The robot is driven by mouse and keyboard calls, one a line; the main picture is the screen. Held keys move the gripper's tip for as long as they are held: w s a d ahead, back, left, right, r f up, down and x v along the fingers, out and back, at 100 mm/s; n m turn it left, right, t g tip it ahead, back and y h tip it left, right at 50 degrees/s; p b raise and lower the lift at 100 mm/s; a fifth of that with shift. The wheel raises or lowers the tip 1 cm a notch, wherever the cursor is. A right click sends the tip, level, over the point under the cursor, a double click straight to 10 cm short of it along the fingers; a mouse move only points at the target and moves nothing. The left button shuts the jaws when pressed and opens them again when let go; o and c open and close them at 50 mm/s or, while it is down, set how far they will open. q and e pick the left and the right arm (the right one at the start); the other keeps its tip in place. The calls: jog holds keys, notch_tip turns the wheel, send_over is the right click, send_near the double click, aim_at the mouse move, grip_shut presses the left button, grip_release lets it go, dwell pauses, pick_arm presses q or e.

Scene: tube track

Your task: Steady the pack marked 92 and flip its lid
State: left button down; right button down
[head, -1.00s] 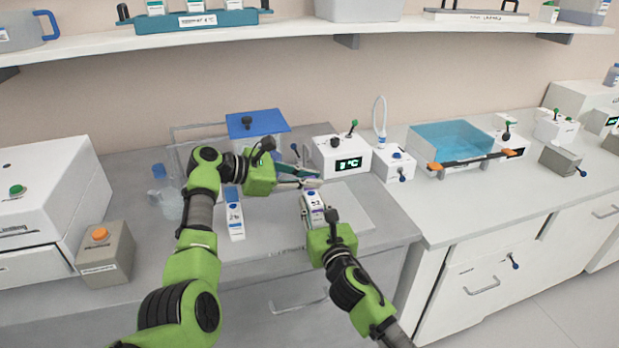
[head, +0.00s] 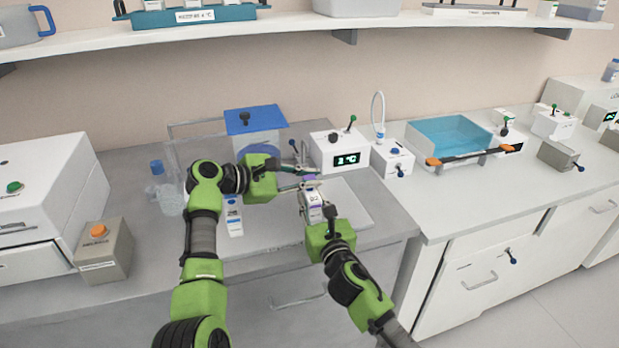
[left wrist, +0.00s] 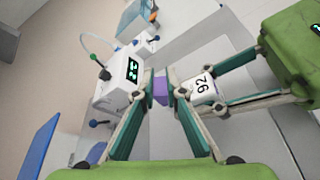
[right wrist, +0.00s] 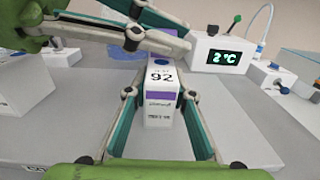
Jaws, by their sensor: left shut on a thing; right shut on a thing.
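The pack marked 92 (head: 313,205) is a slim white box with purple parts, standing tilted on the pale panel of the bench. Its number shows in the left wrist view (left wrist: 203,88) and the right wrist view (right wrist: 161,76). My right gripper (head: 320,211) is shut on the sides of the pack's body from the front; its fingers flank the box in the right wrist view (right wrist: 160,95). My left gripper (head: 309,181) is shut at the pack's top end, with a purple part (left wrist: 160,88) between its fingertips. The left fingers partly hide the top in the right wrist view.
A similar white pack with blue (head: 234,217) stands just left. Behind are a white unit with a green display (head: 340,153) and a blue-lidded container (head: 253,120). A grey box with an orange button (head: 102,250) stands front left.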

pick_arm(q)
jog(key=c, duration=2)
grip_release()
jog(key=shift+c, duration=0.2)
jog(key=shift+w+a+r+n+g, duration=0.1)
jog(key=shift+w+n+g, duration=0.15)
jog(key=shift+n+g, duration=0.25)
jog(key=shift+w+a+r+n+g, duration=0.1)
jog(key=shift+w+n+g, duration=0.2)
jog(key=shift+n, duration=0.3)
jog(key=n+g, duration=0.1)
jog(key=w+n+g, duration=0.1)
jog(key=shift+a+f+n, duration=0.1)
jog(key=shift+n, duration=0.3)
jog(key=shift+h, duration=0.4)
jog(key=a+r+t+y, duration=0.1)
jog(key=a+r, duration=0.1)
jog(key=a, duration=0.7)
jog(key=w+a+r+n+t+y, duration=0.1)
jog(key=a+r+y, duration=0.1)
jog(key=a, duration=0.8)
jog(key=w+a+r+n+t+y, duration=0.1)
jog(key=a+r, duration=0.3)
jog(key=a, duration=0.5)
jog(key=shift+a+t+y, duration=0.2)
jog(key=shift+t+y, duration=0.1)
jog(key=shift+t, duration=0.3)
